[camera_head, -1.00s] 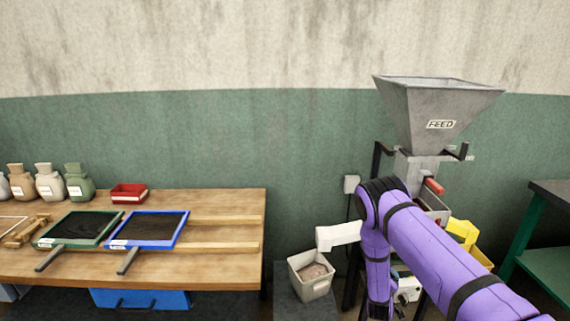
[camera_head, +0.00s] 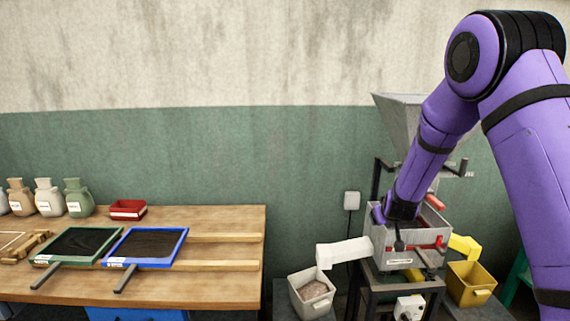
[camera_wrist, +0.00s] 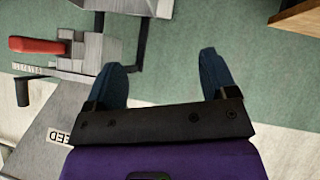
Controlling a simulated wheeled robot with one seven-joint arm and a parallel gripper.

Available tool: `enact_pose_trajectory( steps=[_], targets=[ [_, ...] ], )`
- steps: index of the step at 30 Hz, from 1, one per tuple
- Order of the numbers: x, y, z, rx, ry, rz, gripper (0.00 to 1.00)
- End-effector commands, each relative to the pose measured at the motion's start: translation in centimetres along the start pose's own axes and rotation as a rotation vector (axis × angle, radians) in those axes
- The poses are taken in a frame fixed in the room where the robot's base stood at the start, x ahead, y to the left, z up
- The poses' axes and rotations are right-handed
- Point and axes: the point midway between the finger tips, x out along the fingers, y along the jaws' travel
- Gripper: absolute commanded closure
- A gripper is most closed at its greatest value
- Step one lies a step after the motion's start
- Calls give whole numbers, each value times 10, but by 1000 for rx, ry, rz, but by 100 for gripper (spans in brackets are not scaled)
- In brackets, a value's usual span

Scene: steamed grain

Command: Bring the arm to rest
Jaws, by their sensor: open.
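My purple arm rises at the right of the head view, bends at a high elbow and slopes down to the grey machine. My gripper (camera_wrist: 163,76) is open in the wrist view, with two dark blue fingers apart and nothing between them. In the head view the end of the arm overlaps the machine body (camera_head: 379,246), and the fingertips are hard to make out. The machine's FEED hopper (camera_head: 395,113) is partly hidden behind my arm. The hopper (camera_wrist: 39,140) also shows at lower left in the wrist view.
A red lever handle (camera_wrist: 37,45) is left of my fingers in the wrist view. A white bin (camera_head: 311,300) and a yellow bin (camera_head: 471,284) flank the machine. The wooden bench (camera_head: 225,222) at left holds two framed sieves, jars and a red tray.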

Motion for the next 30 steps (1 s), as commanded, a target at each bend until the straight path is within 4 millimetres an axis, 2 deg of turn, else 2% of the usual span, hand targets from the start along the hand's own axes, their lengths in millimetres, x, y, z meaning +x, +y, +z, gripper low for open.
enact_pose_trajectory(
  steps=[1,6,15,22,30],
  targets=[
    [-19,4,-10,17,-1,-18,21],
    [-77,12,-31,67,-27,-84,21],
    [-184,24,-44,130,-84,-179,21],
    [-266,30,-37,160,-135,-232,21],
    [-357,36,-8,185,-204,-264,21]
  ],
)
